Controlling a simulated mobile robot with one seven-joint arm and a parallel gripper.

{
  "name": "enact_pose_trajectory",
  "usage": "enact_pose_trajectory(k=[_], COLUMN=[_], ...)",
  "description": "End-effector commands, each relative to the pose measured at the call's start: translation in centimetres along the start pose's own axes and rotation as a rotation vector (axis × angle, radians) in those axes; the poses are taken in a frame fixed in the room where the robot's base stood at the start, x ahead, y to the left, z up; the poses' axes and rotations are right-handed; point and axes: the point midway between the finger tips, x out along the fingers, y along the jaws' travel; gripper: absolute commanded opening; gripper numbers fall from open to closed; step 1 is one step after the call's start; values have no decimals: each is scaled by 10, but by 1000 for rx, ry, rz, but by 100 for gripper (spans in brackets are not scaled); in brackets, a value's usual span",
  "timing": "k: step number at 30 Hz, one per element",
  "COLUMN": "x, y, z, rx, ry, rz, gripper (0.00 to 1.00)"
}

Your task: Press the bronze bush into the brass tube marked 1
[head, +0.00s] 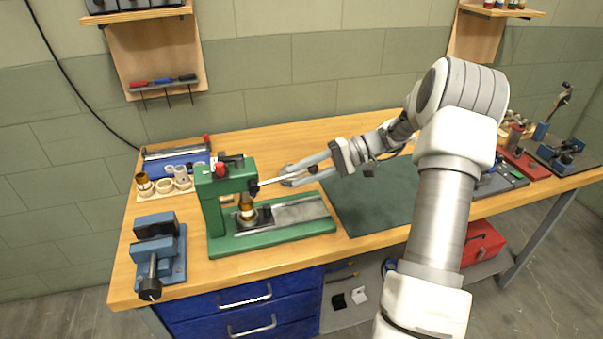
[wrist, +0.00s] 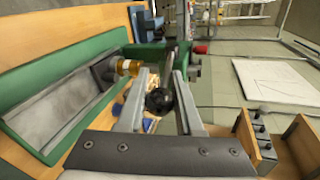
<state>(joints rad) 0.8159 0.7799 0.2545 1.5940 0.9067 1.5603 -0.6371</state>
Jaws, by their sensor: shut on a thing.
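The green arbor press (head: 215,212) stands on the bench, its bar lever (head: 272,181) reaching right. My gripper (head: 290,177) is at the lever's outer end. Another brass-coloured piece (head: 144,181) stands in a wooden rack at left.
The wooden rack (head: 165,189) holds pale rings behind the press. A blue vice (head: 157,250) stands at the front left. A dark green mat (head: 372,203) lies clear to the right. A red block and another vice (head: 562,152) are at the far right.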

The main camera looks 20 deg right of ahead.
Motion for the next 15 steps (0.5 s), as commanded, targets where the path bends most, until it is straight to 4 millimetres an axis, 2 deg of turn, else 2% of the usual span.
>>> enact_pose_trajectory(k=[1,8,9,13,15], x=[2,3,3,3,2], y=[9,9,9,8,7], z=[1,1,1,1,1], rx=[11,13,13,11,9], ry=[-3,-4,-4,-4,-4], rz=[13,12,12,10,10], gripper=[0,0,38,62,64])
